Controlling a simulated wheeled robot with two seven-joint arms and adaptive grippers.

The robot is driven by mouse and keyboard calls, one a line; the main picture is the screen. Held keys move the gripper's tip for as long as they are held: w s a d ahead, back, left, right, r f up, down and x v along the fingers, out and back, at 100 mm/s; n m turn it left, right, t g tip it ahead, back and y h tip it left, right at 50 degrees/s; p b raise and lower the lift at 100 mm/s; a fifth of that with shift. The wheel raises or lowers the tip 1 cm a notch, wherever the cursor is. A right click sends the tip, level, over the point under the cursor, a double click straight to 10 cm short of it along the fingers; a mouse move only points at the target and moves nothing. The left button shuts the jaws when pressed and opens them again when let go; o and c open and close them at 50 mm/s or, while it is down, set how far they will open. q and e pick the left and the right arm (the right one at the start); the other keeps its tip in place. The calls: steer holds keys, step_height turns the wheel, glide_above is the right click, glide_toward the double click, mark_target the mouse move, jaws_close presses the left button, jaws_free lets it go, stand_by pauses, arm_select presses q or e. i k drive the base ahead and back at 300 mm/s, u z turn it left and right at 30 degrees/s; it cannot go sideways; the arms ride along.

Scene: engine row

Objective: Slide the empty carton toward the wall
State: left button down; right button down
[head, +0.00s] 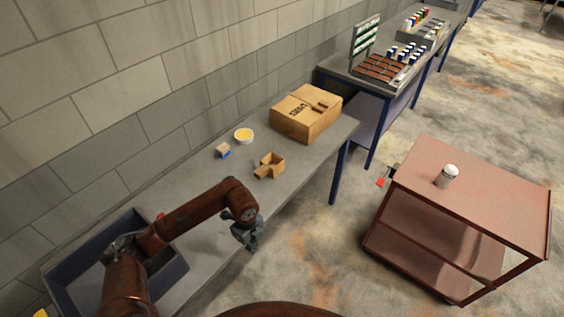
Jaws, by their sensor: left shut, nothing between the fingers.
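A small open brown carton (270,166) stands on the grey bench near its front edge, with a flap folded out toward the lower left. Its inside looks empty as far as I can see. A gap of bench lies between it and the block wall. My left gripper (249,238) is shut and empty at the bench's front edge, nearer to me than the carton and apart from it. My right gripper is not in view.
A larger closed cardboard box (307,113) stands behind the carton. A dark tray (69,257) is at left. A reddish cart (489,205) stands on the right.

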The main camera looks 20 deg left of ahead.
mark_target(267, 167)
steer(key=i, duration=1.4)
